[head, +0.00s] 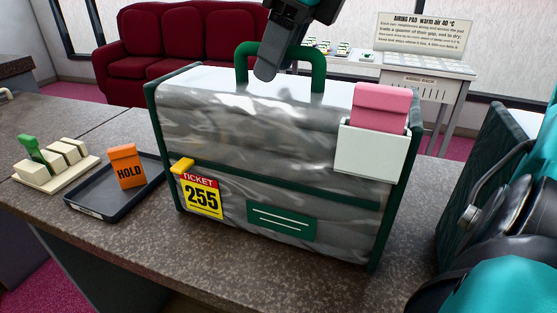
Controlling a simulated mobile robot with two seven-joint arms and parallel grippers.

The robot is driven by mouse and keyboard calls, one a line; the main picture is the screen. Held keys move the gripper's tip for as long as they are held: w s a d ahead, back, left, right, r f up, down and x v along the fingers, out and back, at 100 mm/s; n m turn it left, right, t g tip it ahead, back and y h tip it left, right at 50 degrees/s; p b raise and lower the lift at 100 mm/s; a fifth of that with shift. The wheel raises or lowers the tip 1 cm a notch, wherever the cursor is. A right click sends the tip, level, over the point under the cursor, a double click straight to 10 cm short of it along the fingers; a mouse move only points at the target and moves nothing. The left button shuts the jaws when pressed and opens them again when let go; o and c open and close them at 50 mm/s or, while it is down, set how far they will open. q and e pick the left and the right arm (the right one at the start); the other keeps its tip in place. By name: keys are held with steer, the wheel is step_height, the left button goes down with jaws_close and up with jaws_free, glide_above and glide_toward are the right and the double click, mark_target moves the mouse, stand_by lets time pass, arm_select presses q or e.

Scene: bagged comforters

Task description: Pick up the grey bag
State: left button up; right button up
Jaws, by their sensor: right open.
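The grey bag (270,165) stands upright on the counter, with shiny grey clear-plastic sides and dark green trim. Its green handle (310,62) arches up from the top. My right gripper (268,66) is at the handle, pointing down, open. One dark finger shows in front of the handle's arch; the other finger is hidden or hard to make out. I cannot tell whether it touches the handle. My left gripper is not in view.
A white pocket with a pink block (381,104) sits at the bag's upper right. A dark tray (90,203) with an orange HOLD block (127,167) and a cream rack (55,165) are left. A dark green panel (477,165) stands right, near my teal arm. Counter (130,245) is clear in front.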

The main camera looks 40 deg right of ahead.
jaws_close()
stand_by(0.5)
stand_by(1.0)
